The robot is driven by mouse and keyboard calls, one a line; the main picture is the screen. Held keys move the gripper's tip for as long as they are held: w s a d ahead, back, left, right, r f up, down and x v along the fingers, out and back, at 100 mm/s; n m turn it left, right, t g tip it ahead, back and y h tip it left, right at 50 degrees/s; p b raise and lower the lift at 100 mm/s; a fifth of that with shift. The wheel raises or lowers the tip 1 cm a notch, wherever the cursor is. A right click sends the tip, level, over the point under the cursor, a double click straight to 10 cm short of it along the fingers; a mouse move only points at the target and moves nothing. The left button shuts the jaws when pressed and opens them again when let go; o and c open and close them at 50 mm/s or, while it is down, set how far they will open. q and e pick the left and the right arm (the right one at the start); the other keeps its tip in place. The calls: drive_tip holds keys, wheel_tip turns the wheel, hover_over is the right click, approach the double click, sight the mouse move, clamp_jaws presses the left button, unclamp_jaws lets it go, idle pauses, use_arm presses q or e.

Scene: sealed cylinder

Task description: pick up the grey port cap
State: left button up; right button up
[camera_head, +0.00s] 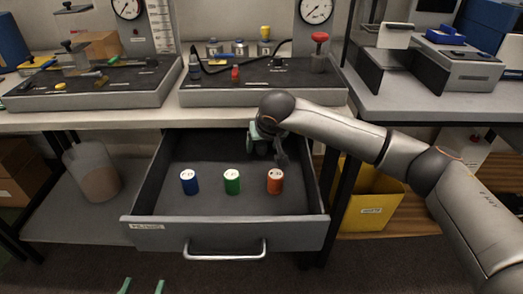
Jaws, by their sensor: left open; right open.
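I cannot make out the grey port cap for certain; it may be hidden by my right gripper or be one of the small grey parts on the bench. My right gripper (266,153) is open and reaches down into the back right of the open drawer (225,232), behind an orange cylinder (275,181). A green cylinder (232,182) and a blue cylinder (189,182) stand upright to its left. My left gripper (142,286) shows only as two teal fingertips, apart, at the bottom edge, in front of the drawer.
The bench holds a panel (225,94) with a red-handled valve (320,42) and several small jars above the drawer. A yellow bin (372,202) stands right of the drawer, and a clear container (92,172) stands left. The drawer's front floor is clear.

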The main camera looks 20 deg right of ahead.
drive_tip(key=shift+x, duration=1)
use_arm(q)
drive_tip(key=shift+w+r+t, duration=0.15)
drive_tip(key=shift+r+t, duration=0.05)
drive_tip(key=shift+r, duration=0.3)
drive_tip(key=shift+w+r+t, duration=0.15)
drive_tip(key=shift+r+t, duration=0.05)
drive_tip(key=shift+r, duration=0.25)
use_arm(e)
clamp_jaws()
